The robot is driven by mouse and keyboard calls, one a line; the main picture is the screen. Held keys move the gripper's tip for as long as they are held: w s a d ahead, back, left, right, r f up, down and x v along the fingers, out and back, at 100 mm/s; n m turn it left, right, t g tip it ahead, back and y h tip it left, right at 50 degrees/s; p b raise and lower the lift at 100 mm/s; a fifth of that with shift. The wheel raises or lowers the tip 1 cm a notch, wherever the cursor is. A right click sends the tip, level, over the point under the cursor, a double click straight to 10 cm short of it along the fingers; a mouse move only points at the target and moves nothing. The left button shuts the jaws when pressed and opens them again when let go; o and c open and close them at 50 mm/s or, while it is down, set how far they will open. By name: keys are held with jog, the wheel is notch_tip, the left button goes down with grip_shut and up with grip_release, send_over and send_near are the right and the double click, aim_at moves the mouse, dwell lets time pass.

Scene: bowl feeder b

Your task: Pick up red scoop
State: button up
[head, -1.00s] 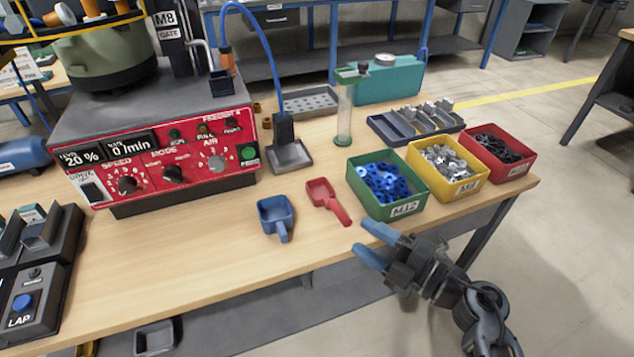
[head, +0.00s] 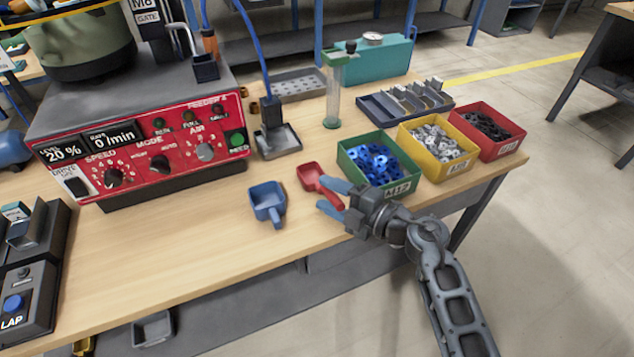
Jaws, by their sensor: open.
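The red scoop (head: 311,176) lies on the wooden bench between a blue scoop (head: 268,201) and the green bin. Its bowl is at the upper left, and its handle runs down right, partly hidden behind my gripper's fingers. My gripper (head: 327,198) has blue fingertips and is open. It comes in from the right at the bench's front edge, with its fingers around the handle area in the picture. I cannot tell whether they touch the handle or are above it.
A green bin (head: 345,160) of blue parts stands close behind my gripper, with yellow (head: 450,176) and red (head: 505,147) bins to its right. The red feeder control box (head: 140,160) is at left. Bare bench lies in front of the scoops.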

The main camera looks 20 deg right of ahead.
grip_shut()
dwell(0.4)
jog(key=shift+r, duration=0.2)
notch_tip(320, 180, up, 4)
jog(key=shift+r+p, duration=0.15)
jog(key=shift+p, duration=0.55)
jog(key=s+d+r, duration=0.5)
jog(key=d+r, duration=0.1)
jog(key=d, duration=0.4)
jog(key=shift+d+r, duration=0.2)
jog(key=shift+d, duration=0.05)
